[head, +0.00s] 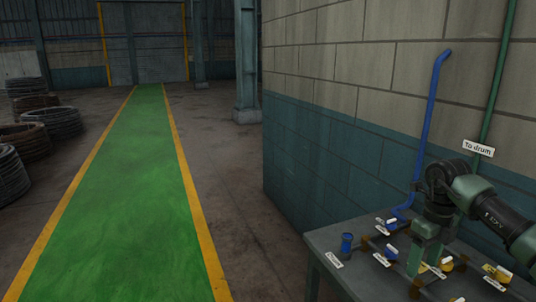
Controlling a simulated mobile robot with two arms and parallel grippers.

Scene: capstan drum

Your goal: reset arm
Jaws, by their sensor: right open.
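My right arm comes in from the right edge, over a grey bench (335,262). My right gripper (423,268) points down among small fittings on the bench. Its jaws are open, with nothing seen between them. I cannot tell whether it touches any fitting. My left gripper is not in view.
The bench holds a blue fitting (346,243), yellow fittings (446,264) and several white labels. A blue pipe (428,120) and a green pipe with a "To drum" sign (478,148) run up the block wall (335,150). The green walkway (125,200) is clear; coils (55,122) lie left.

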